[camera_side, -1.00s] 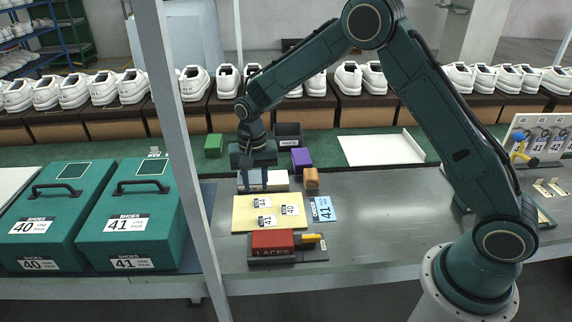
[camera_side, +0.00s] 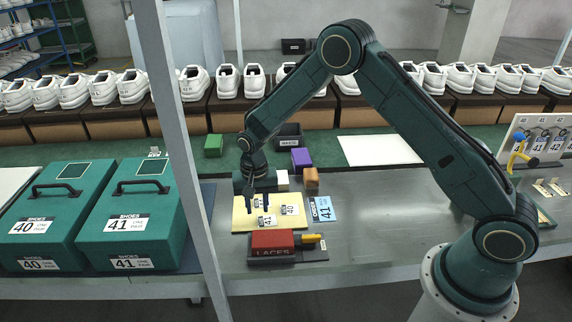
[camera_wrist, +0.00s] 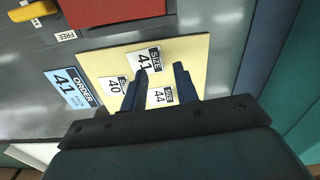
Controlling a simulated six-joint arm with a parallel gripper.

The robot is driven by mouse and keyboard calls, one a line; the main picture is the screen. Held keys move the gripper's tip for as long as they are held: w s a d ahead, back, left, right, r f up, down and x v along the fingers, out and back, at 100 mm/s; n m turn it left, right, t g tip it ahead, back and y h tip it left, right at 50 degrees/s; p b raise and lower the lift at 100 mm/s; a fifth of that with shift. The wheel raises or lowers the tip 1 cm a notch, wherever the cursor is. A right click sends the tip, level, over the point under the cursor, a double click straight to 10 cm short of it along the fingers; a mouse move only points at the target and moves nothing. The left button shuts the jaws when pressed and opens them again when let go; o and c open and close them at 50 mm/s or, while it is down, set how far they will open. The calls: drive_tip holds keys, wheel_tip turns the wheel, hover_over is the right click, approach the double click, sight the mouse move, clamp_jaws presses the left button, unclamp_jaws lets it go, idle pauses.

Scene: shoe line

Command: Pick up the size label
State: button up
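A pale yellow board (camera_side: 297,222) on the bench carries three white size labels. The 41 label (camera_wrist: 146,60) lies nearest the red block; it also shows in the side view (camera_side: 267,221). The 40 label (camera_wrist: 112,86) and the 44 label (camera_wrist: 160,96) lie farther back; the 44 is partly hidden by my gripper in the side view. My gripper (camera_wrist: 160,68) points down over the board, its two dark fingers apart and empty. In the wrist view its tips are close to the 41 label, one overlapping its edge. I cannot tell the height exactly.
A blue order card (camera_side: 322,208) reading 41 lies right of the board. A red LACES block (camera_side: 272,240) stands in front, with a yellow piece (camera_side: 311,238) beside it. Purple (camera_side: 301,159) and orange (camera_side: 311,178) blocks stand behind. Green shoe boxes (camera_side: 128,215) are at left.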

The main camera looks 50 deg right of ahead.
sight(258, 223)
drive_tip(key=shift+f, duration=2.1)
clamp_jaws()
